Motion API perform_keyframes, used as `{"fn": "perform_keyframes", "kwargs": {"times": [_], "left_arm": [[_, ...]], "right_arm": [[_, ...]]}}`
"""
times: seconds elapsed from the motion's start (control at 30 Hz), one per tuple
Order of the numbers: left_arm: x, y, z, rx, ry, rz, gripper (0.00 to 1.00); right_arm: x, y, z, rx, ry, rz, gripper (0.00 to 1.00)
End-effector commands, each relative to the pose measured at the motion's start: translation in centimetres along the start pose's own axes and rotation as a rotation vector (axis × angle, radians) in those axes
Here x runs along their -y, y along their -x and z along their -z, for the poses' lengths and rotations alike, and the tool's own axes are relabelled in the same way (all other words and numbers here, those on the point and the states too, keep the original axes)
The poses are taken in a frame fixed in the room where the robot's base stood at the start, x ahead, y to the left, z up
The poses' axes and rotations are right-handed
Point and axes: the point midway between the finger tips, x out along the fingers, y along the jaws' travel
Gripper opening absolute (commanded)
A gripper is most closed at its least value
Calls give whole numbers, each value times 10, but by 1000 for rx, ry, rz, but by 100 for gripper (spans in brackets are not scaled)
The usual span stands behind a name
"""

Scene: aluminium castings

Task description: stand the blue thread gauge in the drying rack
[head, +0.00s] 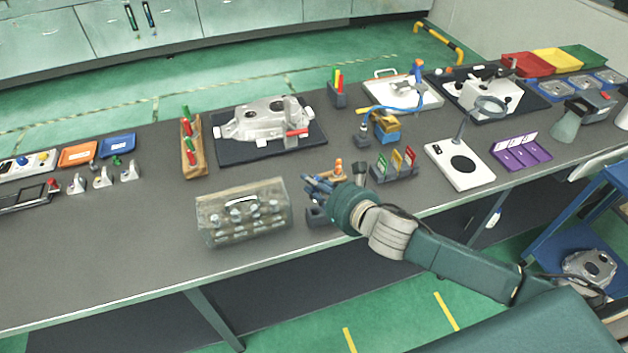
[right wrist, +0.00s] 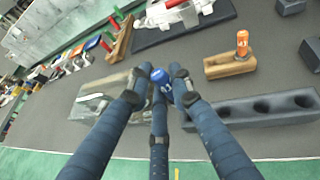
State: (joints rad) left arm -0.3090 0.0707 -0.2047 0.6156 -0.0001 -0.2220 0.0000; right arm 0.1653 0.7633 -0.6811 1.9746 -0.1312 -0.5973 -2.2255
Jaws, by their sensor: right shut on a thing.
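My right gripper (head: 313,188) is over the front of the bench, just right of a clear case. In the right wrist view its three dark blue fingers (right wrist: 158,88) close around a blue, round-ended piece (right wrist: 159,75), which looks like the blue thread gauge; most of it is hidden by the fingers. A long dark grey block with a row of round holes (right wrist: 213,112), which may be the drying rack, lies beside and below the fingers. In the head view a grey block (head: 318,217) shows partly behind the hand. My left gripper is not in view.
The clear case with a handle (head: 243,212) stands left of the hand. A wooden block (right wrist: 230,66) with an orange piece (right wrist: 243,42) stands behind the holed block. A wooden rack (head: 193,158) with red and green pieces is farther left. The front-left bench is clear.

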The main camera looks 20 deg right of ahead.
Motion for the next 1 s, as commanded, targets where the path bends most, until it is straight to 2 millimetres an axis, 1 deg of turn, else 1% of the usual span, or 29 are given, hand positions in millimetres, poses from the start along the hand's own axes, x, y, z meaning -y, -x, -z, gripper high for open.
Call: {"fn": "perform_keyframes", "kwargs": {"times": [0.03,0.1,0.4,0.53,1.0], "left_arm": [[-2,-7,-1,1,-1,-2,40],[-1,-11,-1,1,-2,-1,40],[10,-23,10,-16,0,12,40],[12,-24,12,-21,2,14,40],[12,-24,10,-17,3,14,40]], "right_arm": [[0,-4,8,0,0,-1,0],[0,-6,14,1,0,-1,0],[0,-13,32,1,0,0,0],[0,-14,34,1,0,-1,0],[0,-14,34,1,0,-1,0]]}}
